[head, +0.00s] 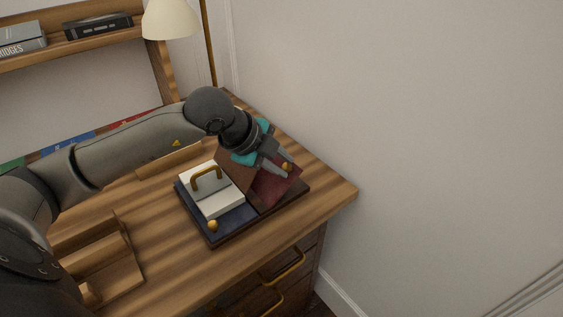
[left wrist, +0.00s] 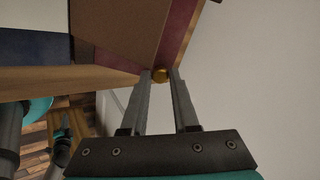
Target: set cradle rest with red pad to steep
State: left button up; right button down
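The cradle rest with the red pad (head: 275,187) is the right half of a dark base on the desk. It stands tilted up from the base, and how steeply I cannot tell exactly. A brass knob (head: 287,167) sits at its raised edge; it also shows in the left wrist view (left wrist: 160,75). My left gripper (head: 282,166) reaches down from above with its fingers on either side of this knob, and they appear closed on it. A brown panel (head: 233,172) shows beside the red pad (left wrist: 178,32); its exact link is partly hidden.
The blue-padded rest (head: 234,223) lies flat on the left, with its own brass knob (head: 213,226) and a white block with a handle (head: 215,188). A wooden stand (head: 100,262) is at the front left, a lamp (head: 171,19) behind. A wall rises right of the desk.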

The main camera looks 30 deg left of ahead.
pick_arm(q)
jog(key=o, duration=0.4)
jog(key=shift+r, duration=0.1)
jog(key=shift+s+a+r, duration=0.1)
jog(key=shift+s+r, duration=0.05)
jog(key=p+v, duration=0.2)
jog(key=v, duration=1.2)
jog(key=shift+s+r+p, duration=0.25)
jog(key=shift+r+p, duration=0.05)
jog(key=shift+p, duration=0.1)
pick_arm(e)
jog(key=s+d+f, duration=0.1)
jog(key=s+d, duration=0.2)
jog(key=s, duration=0.2)
jog(key=shift+d, duration=0.25)
jog(key=shift+s, duration=0.1)
